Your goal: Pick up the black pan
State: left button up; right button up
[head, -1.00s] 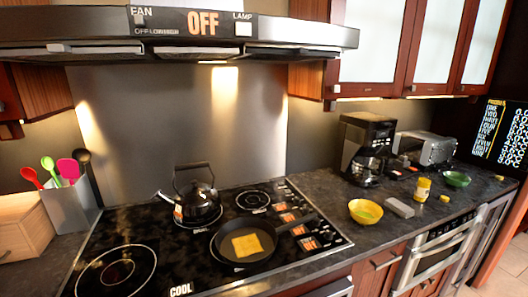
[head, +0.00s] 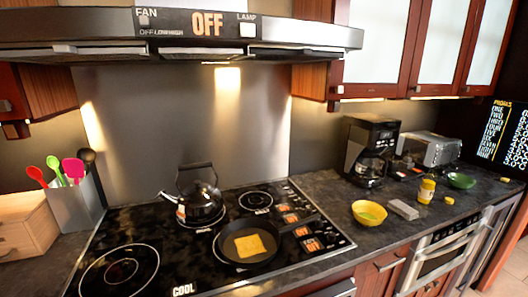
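The black pan (head: 268,256) sits flat on the front middle burner of the black glass cooktop. A yellow square slice (head: 249,245) lies inside it. Its dark handle (head: 300,222) points back and to the right, over the orange-marked control labels. Neither of my grippers shows in the head view.
A black kettle (head: 200,203) stands on the burner behind and left of the pan. A utensil holder (head: 76,205) and a wooden box (head: 27,228) are at left. A yellow bowl (head: 368,213), grey block (head: 404,209) and coffee maker (head: 370,150) stand right of the cooktop (head: 120,270).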

aim_at(246, 243)
jog(key=l+u, duration=0.35)
jog(key=l, duration=0.25)
jog(key=l+u, duration=0.3)
jog(key=l, duration=0.35)
jog(key=l+u, duration=0.35)
jog(key=l, duration=0.3)
jog(key=k+l+u, duration=0.15)
jog(key=l+u, duration=0.15)
jog(key=l, duration=0.25)
